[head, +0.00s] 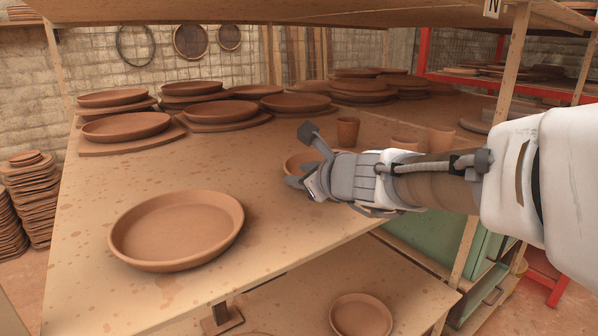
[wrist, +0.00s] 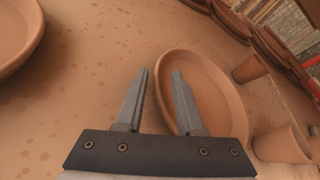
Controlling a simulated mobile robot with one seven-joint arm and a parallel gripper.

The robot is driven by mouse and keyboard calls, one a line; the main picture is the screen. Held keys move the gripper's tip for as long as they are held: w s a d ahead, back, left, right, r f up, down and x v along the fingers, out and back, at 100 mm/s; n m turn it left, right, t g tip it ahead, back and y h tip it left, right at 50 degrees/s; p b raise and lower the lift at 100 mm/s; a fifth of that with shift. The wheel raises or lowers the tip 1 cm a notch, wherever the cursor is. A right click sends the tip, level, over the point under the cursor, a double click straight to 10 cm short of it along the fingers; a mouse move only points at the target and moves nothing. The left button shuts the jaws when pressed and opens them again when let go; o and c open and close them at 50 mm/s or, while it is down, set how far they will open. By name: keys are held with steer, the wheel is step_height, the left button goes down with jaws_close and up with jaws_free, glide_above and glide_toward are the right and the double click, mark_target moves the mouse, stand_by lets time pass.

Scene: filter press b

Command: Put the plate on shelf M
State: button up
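A terracotta plate (head: 297,163) lies on the wooden shelf board (head: 262,150), partly hidden behind my gripper (head: 298,187) in the head view. In the wrist view my gripper (wrist: 160,74) is open and empty. Its right finger overlaps the inside of this plate (wrist: 213,88), and its left finger is outside the near rim; I cannot tell whether either touches. A larger round plate (head: 176,230) lies at the front left of the same board. Its edge also shows in the wrist view (wrist: 16,35). I see no label M.
Several plates on boards (head: 215,112) fill the back of the shelf. Cups (head: 347,130) stand just beyond my gripper. The shelf above (head: 300,12) has a post labelled N (head: 492,8). Another plate (head: 361,316) lies on a lower shelf. The board between the two nearest plates is clear.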

steer(key=p+v, duration=0.2)
steer(key=v, duration=0.6)
steer(key=shift+r, duration=0.1)
steer(key=shift+s+d, duration=0.1)
steer(key=shift+s, duration=0.05)
